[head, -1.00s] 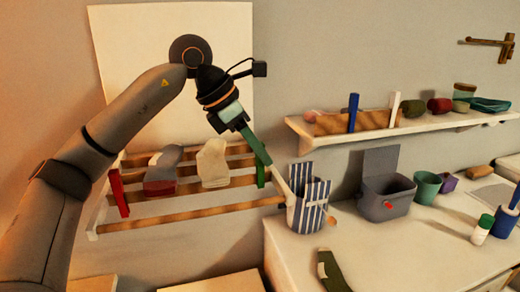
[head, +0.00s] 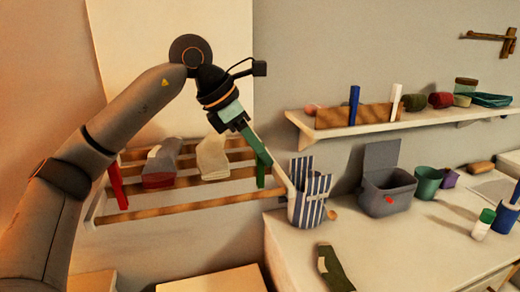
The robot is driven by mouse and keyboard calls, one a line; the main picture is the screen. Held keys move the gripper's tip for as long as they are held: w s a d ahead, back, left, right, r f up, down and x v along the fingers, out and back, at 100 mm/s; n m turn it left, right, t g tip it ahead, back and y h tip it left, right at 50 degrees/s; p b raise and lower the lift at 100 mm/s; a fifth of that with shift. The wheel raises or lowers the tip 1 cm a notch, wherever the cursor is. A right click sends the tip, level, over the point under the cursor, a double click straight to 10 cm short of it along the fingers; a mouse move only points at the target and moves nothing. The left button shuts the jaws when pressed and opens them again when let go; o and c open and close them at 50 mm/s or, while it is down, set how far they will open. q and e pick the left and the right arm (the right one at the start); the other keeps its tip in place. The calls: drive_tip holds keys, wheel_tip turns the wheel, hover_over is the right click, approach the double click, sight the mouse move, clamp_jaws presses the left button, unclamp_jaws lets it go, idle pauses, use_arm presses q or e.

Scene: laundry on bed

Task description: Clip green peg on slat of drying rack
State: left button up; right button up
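The green peg (head: 254,145) slants down and right from my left gripper (head: 239,124), which is shut on its upper end. Its lower end is at the right end of the drying rack (head: 190,212), where a green upright part stands at the slats. I cannot tell whether the peg grips a slat or only touches it. A red peg (head: 117,187) stands at the rack's left end. A grey and red sock (head: 161,166) and a cream sock (head: 212,158) hang over the slats between. My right gripper is out of view.
A striped bag (head: 311,202) stands close right of the rack on the white dresser top (head: 400,255). A grey open box (head: 386,192) and a green cup (head: 427,184) are farther right. A wall shelf (head: 385,126) holds a blue peg (head: 354,107) and a white peg (head: 396,101).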

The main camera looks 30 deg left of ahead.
use_arm(q)
drive_tip(key=o, duration=0.3)
drive_tip(key=shift+o, duration=0.2)
